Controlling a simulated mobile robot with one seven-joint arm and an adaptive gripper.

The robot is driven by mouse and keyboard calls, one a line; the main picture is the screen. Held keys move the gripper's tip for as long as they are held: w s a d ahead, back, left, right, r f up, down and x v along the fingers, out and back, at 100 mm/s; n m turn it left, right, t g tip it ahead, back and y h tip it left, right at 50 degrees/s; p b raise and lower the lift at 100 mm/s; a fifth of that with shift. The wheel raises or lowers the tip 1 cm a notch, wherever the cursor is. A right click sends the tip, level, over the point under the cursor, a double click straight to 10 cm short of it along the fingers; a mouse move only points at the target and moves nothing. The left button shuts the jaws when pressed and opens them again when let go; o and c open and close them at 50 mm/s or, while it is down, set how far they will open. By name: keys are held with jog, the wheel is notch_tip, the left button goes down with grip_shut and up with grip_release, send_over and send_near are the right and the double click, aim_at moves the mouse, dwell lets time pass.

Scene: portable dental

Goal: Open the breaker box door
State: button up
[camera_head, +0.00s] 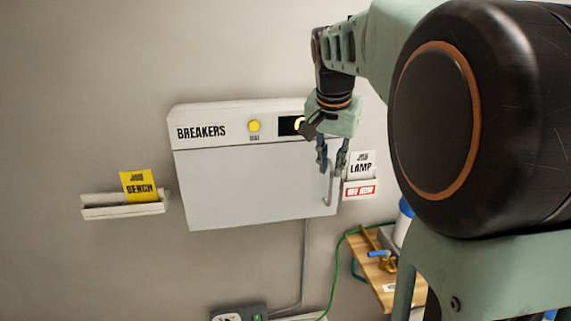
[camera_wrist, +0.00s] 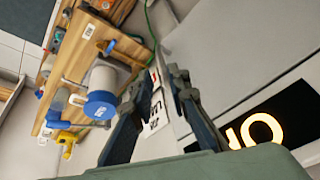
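The white breaker box (camera_head: 250,130) is on the wall, with its broad door (camera_head: 250,185) closed. A slim grey upright handle (camera_head: 328,192) is at the door's right edge. My gripper (camera_head: 331,170) points down at the handle's upper end, its two fingers apart. In the wrist view, my gripper (camera_wrist: 156,77) also shows open, with nothing clearly held between the fingers. The box front (camera_wrist: 230,40) lies to their right there. I cannot tell whether the fingers straddle or touch the handle; its upper part is hidden by them.
A yellow button (camera_head: 254,126) and a dark lit display (camera_head: 290,125) sit above the door. A LAMP card (camera_head: 362,160) hangs just right of the box. A wall tray (camera_head: 122,210) with a yellow BENCH card is at left. A wooden board (camera_head: 372,268) with tools is below right.

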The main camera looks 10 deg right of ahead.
aim_at(331, 181)
jog(key=shift+h, duration=0.3)
jog(key=x, duration=0.3)
jog(key=p+x, duration=0.1)
jog(key=x, duration=0.2)
jog(key=w+x, duration=0.1)
jog(key=x, duration=0.2)
jog(key=shift+w+f, duration=0.1)
jog(key=shift+f, duration=0.1)
jog(key=shift+c, duration=0.5)
grip_shut()
